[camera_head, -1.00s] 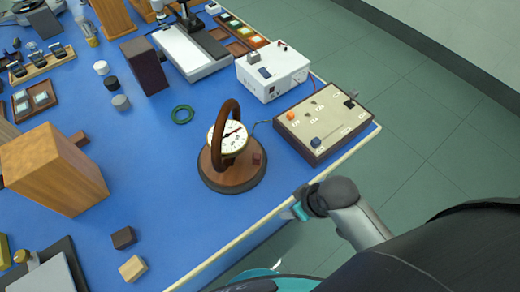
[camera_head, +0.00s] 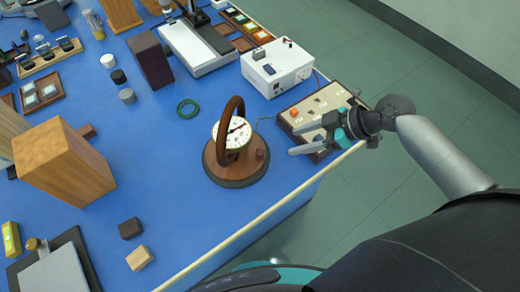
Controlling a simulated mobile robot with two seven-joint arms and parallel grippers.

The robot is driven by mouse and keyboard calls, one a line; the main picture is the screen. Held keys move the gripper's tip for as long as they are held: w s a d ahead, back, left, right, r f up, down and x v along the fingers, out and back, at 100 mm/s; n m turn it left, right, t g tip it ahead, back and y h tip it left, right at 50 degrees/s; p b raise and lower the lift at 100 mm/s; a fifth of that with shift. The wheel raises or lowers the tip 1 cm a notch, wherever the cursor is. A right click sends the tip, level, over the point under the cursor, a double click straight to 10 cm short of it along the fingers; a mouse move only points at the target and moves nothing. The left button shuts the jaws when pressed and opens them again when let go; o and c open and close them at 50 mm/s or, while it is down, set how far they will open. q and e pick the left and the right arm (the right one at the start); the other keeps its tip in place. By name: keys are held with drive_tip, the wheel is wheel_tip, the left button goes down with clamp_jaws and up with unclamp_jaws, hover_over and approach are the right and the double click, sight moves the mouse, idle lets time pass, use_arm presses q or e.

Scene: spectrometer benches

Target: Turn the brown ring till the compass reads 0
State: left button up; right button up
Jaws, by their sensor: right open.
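The brown ring (camera_head: 240,111) stands upright on a round dark wooden base (camera_head: 223,175) near the front edge of the blue bench. The white compass dial (camera_head: 239,131) sits inside the ring, with a dark needle across it; its reading is too small to tell. A small reddish-brown block (camera_head: 260,155) is on the right side of the base. My right gripper (camera_head: 297,139) is open and empty, to the right of the ring and apart from it, its fingers pointing left toward it. It hides part of the switch box behind it. My left gripper is not in view.
The beige switch box (camera_head: 292,114) and a white power box (camera_head: 277,72) stand right of and behind the compass. A large wooden block (camera_head: 62,165) stands at left.

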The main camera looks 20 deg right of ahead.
sight(261, 152)
drive_tip(key=b+x, duration=0.1)
drive_tip(key=x, duration=1.3)
drive_tip(key=shift+s, duration=0.1)
drive_tip(key=shift+c, duration=0.3)
drive_tip(key=shift+d, duration=0.1)
clamp_jaws()
idle(0.4)
